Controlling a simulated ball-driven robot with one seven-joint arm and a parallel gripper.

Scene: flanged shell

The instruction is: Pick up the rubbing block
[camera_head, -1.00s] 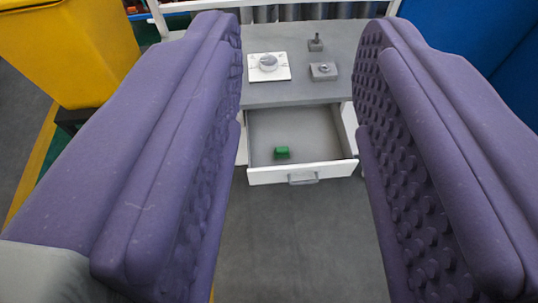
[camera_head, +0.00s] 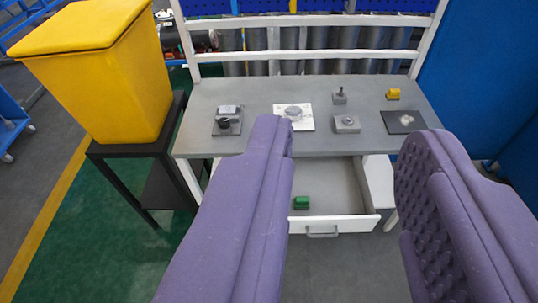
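A small green block (camera_head: 301,202) lies inside the open drawer (camera_head: 345,223) under the grey bench top. It may be the rubbing block, but I cannot tell for sure. A small yellow block (camera_head: 393,94) sits at the back right of the bench top. My gripper (camera_head: 348,140) is open and empty, with two purple padded fingers in the foreground. Its left finger covers the left part of the drawer. The green block shows just right of that finger and is well beyond the gripper.
The bench top (camera_head: 250,92) holds a dial plate (camera_head: 294,116), a grey block (camera_head: 347,124), a small peg piece (camera_head: 340,96), a dark plate (camera_head: 404,122) and a dark device (camera_head: 227,120). A yellow bin (camera_head: 105,80) on a black stand is left. Blue panels stand right.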

